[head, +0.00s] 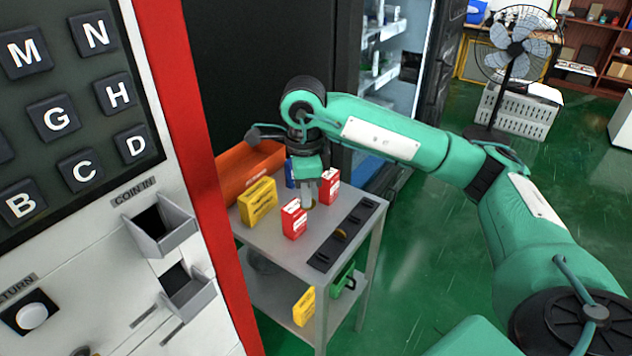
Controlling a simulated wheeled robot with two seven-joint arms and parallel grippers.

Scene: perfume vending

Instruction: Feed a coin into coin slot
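The vending machine's coin slot is a grey box-like opening (160,225) under a "COIN IN" label, at the left of the head view. A small gold coin (341,234) sits in a black slotted tray (322,256) along the right edge of a small grey cart. My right gripper (307,198) points down over the cart, among the small boxes and to the upper left of the coin, apart from it. Its fingertips are small and partly hidden by a red box, so I cannot tell whether they are open. My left gripper is not in view.
Red boxes (294,219) (330,186) and a yellow box (258,202) stand on the cart top (268,235) around the gripper. An orange bin (240,168) is at the back. A second grey opening (187,290) is below the coin slot. Green floor (430,265) is clear at right.

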